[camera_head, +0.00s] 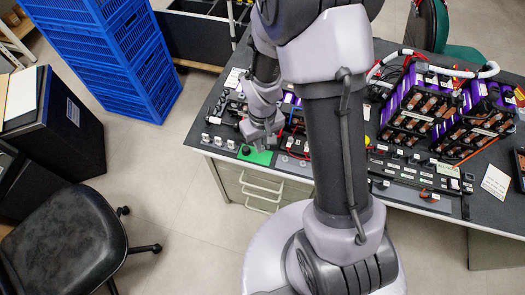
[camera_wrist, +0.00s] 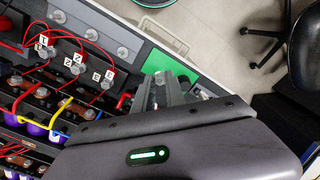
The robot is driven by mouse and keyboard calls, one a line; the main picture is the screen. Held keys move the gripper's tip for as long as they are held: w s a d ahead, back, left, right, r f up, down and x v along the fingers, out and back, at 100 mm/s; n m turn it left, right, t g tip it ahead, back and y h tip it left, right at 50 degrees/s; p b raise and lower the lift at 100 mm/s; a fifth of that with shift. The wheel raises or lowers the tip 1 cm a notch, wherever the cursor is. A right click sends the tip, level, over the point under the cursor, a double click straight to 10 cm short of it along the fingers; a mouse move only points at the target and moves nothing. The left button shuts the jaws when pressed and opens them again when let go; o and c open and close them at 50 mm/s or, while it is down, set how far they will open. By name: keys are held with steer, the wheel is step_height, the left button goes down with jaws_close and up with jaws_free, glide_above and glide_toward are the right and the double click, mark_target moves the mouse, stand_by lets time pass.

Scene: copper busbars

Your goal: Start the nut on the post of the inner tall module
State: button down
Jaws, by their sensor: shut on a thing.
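My gripper (camera_head: 262,138) is low over the front edge of the bench, beside a green pad (camera_head: 257,156). In the wrist view my gripper (camera_wrist: 162,82) points at the green pad (camera_wrist: 157,58), its fingers close together on a small thing. I take this to be the nut, but it is mostly hidden between the fingers. Two tall purple-and-black modules with copper bars stand on the bench right of my arm, a left one (camera_head: 408,112) and a right one (camera_head: 482,118). Their posts are too small to make out, and I cannot tell which module is the inner one.
Red-wired terminals with white tags (camera_wrist: 76,66) and purple cells (camera_wrist: 60,132) lie left of my gripper in the wrist view. A white hose (camera_head: 489,70) arches over the modules. Blue crates (camera_head: 115,55) and a black chair (camera_head: 65,245) stand on the floor at left.

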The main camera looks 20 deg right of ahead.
steer(key=shift+r, duration=0.15)
steer(key=w+d+r+m+p, duration=0.1)
steer(key=d+r+p, duration=0.4)
steer(key=d, duration=0.3)
steer(key=w+d+r+p, duration=0.1)
steer(key=d+r+p, duration=0.4)
steer(key=d, duration=0.3)
steer(key=w+d+r+m+p, duration=0.1)
steer(key=w+d+r+p, duration=0.1)
steer(key=d+r+p, duration=0.45)
steer(key=shift+m, duration=0.9)
steer(key=s+d+r+p, duration=0.3)
steer(key=s+d, duration=0.2)
steer(key=d, duration=0.4)
steer(key=s+d+r+p, duration=0.4)
steer(key=s+d, duration=0.1)
steer(key=d, duration=0.4)
steer(key=s+d+r+p, duration=0.3)
steer(key=s+d+r, duration=0.1)
steer(key=d, duration=0.4)
steer(key=shift+s+d, duration=0.2)
steer(key=shift+s, duration=0.25)
steer(key=shift+s+d, duration=0.2)
steer(key=shift+s, duration=0.25)
steer(key=shift+s+d+f, duration=0.15)
steer(key=shift+s+f, duration=0.05)
steer(key=shift+f, duration=0.1)
steer(key=shift+f+b, duration=1.2)
steer(key=shift+f, duration=0.45)
steer(key=shift+f, duration=0.25)
